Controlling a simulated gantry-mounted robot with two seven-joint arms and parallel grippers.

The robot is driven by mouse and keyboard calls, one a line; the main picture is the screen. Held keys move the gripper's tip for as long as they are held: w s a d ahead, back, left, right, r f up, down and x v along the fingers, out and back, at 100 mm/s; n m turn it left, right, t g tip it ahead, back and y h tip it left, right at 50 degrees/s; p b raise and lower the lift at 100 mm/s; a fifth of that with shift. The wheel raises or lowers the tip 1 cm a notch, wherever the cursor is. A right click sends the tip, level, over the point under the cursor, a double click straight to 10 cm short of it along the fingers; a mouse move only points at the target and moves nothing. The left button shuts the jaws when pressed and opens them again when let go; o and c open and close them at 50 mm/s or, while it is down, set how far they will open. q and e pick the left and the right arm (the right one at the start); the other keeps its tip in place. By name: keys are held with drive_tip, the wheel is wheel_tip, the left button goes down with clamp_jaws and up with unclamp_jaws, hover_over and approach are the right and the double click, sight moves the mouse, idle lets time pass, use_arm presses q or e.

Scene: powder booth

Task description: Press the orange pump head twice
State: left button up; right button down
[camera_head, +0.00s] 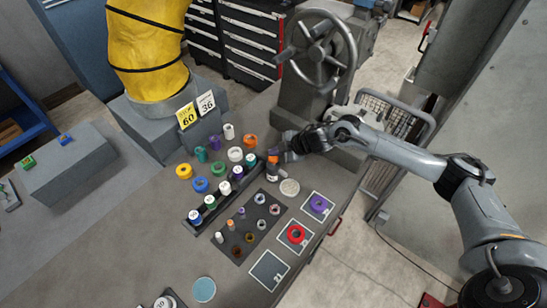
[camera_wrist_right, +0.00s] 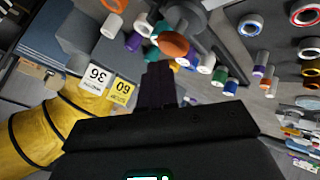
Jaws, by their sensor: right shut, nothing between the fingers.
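The orange pump head (camera_head: 273,159) sits on a dark bottle (camera_head: 272,174) standing upright at the right end of the black rack. In the right wrist view an orange rounded top (camera_wrist_right: 174,45) lies just beyond my fingertips. My right gripper (camera_head: 283,157) reaches in from the right and is shut and empty, right beside the pump head. In the wrist view its dark fingers (camera_wrist_right: 158,75) are together. I cannot tell whether they touch the head. My left gripper is not in view.
A black rack (camera_head: 222,200) holds several small bottles, with coloured rings and cups behind it. A dark tray (camera_head: 236,246) with small parts and white-framed squares with a red ring (camera_head: 296,234) and a purple ring (camera_head: 318,204) lie in front. A handwheel (camera_head: 318,46) stands behind my arm.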

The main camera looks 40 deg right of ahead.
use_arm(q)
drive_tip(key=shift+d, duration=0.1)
use_arm(e)
drive_tip(key=shift+f, duration=0.25)
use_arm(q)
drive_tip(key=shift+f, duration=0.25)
use_arm(e)
drive_tip(key=shift+f, duration=0.45)
use_arm(q)
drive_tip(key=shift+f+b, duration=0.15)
drive_tip(key=shift+b, duration=0.25)
use_arm(e)
drive_tip(key=shift+f, duration=0.3)
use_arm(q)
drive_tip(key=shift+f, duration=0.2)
use_arm(e)
drive_tip(key=shift+f, duration=0.4)
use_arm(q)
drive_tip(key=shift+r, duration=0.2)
use_arm(e)
drive_tip(key=shift+r, duration=0.2)
drive_tip(key=shift+r+p, duration=1.05)
drive_tip(key=shift+r, duration=0.1)
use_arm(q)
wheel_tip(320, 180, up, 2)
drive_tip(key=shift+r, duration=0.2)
use_arm(e)
drive_tip(key=shift+r, duration=0.15)
